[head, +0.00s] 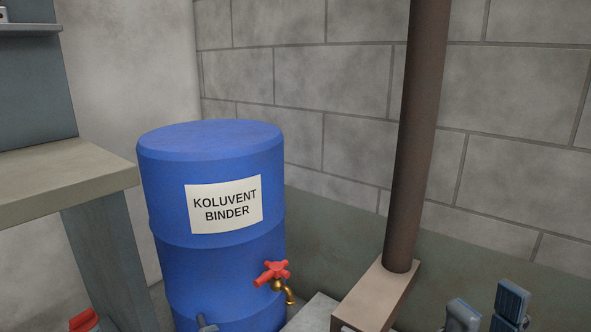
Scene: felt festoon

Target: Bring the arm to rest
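My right gripper (486,314) shows at the bottom right edge. Its two blue-grey fingers stand apart with a gap between them, and nothing shows in the gap. The rest of this gripper and its arm are cut off by the frame. A small grey-blue tip at the bottom edge, in front of the drum, looks like part of my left gripper (207,324). Too little of it shows to tell whether it is open or shut.
A blue drum (215,270) labelled "KOLUVENT BINDER" has a brass tap with a red handle (271,272). A brown post (415,140) rises from a beige base (376,295). A workbench (60,185) stands left. A red object (84,321) is at bottom left. A block wall is behind.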

